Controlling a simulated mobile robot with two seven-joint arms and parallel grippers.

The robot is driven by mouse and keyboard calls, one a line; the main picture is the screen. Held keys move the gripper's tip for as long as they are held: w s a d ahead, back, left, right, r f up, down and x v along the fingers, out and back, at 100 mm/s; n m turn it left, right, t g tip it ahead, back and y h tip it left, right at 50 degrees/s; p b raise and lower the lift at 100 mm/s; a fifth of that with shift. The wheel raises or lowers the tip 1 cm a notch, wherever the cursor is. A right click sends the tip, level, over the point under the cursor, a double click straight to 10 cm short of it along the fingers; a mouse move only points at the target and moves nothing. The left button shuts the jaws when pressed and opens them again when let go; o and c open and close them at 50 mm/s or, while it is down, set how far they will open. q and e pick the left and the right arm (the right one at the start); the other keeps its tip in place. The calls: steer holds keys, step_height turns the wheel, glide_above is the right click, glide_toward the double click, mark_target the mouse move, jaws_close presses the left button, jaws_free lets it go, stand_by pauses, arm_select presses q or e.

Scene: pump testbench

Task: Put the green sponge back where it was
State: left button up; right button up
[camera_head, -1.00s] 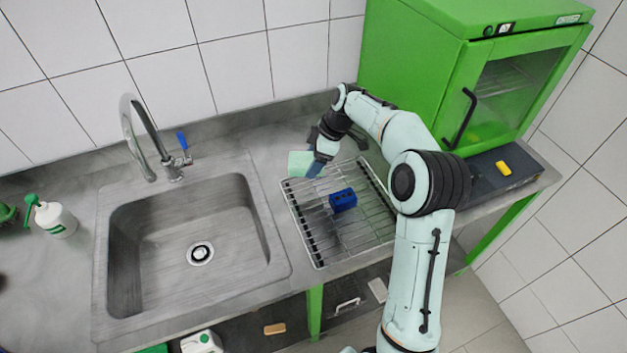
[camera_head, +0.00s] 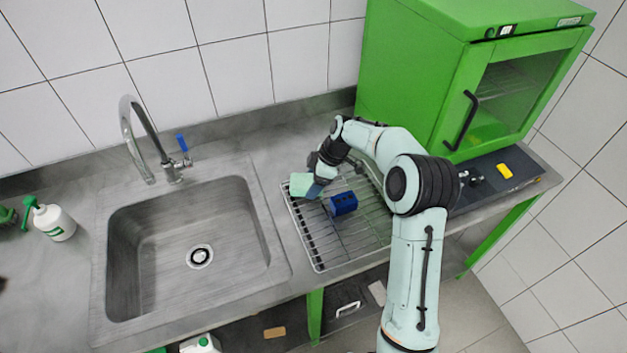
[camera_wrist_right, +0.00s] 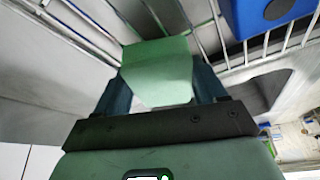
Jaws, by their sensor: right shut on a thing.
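The green sponge (camera_head: 301,186) is pale green and shows at the back left part of the wire rack (camera_head: 322,251). My right gripper (camera_head: 313,187) is shut on it. In the right wrist view the sponge (camera_wrist_right: 160,72) sits between the two dark fingers of the right gripper (camera_wrist_right: 162,88), with rack bars beyond it. I cannot tell whether the sponge touches the rack. My left gripper is not in view.
A blue block (camera_head: 343,204) with holes lies on the rack, close to the right of the gripper. The sink (camera_head: 190,255) and tap (camera_head: 150,135) are to the left. A green cabinet (camera_head: 420,75) stands behind right. A white bottle (camera_head: 55,222) is far left.

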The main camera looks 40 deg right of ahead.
steer(key=o, duration=1)
steer(key=shift+f, duration=0.15)
steer(key=shift+s+r, duration=0.1)
steer(key=shift+r, duration=0.3)
steer(key=v, duration=1.1)
steer(key=shift+r+p, duration=0.3)
